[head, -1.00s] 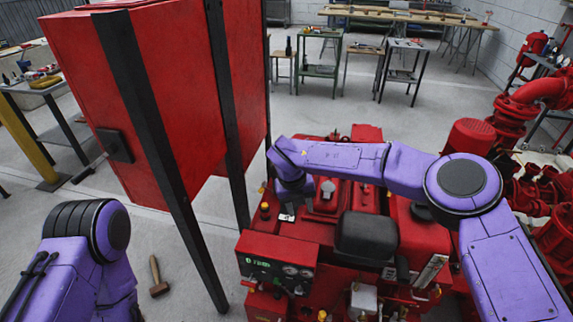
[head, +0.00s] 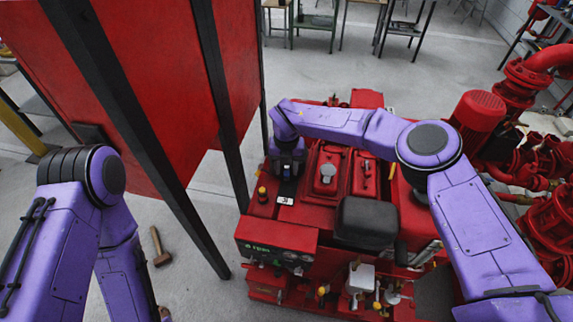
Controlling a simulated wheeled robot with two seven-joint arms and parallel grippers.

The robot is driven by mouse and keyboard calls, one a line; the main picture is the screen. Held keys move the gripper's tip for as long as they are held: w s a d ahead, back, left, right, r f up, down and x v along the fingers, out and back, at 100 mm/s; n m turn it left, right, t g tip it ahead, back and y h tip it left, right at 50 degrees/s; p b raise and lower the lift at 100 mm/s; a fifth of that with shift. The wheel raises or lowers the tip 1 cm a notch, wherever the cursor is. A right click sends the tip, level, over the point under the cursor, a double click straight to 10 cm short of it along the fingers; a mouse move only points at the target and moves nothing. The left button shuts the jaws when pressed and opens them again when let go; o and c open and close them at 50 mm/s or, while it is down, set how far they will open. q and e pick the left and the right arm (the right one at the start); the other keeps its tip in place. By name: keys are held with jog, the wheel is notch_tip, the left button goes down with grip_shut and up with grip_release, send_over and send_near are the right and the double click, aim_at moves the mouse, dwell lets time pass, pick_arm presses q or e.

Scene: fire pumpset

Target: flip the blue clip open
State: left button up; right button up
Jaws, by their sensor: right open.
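The red pumpset (head: 265,212) stands in the middle of the head view. My right arm reaches in from the right across it. My right gripper (head: 288,176) points down over its back left part, by a small dark and white piece (head: 286,201). The gripper is small and dark here, and its fingers are partly hidden by my wrist. It is open. I cannot make out the blue clip; it may be hidden under or behind my gripper. My left arm is at the lower left, and its gripper is out of view.
A big red cabinet (head: 110,75) on black posts (head: 115,120) stands close to the left of the pumpset. A black box (head: 367,222) and a control panel (head: 275,240) are at its front. Red pipes (head: 520,85) crowd the right. A hammer (head: 160,247) lies on the floor.

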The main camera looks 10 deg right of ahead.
jog(key=shift+w+f, duration=0.2)
jog(key=shift+f, duration=0.4)
jog(key=shift+s+r, duration=0.15)
jog(key=shift+s, duration=0.1)
grip_shut()
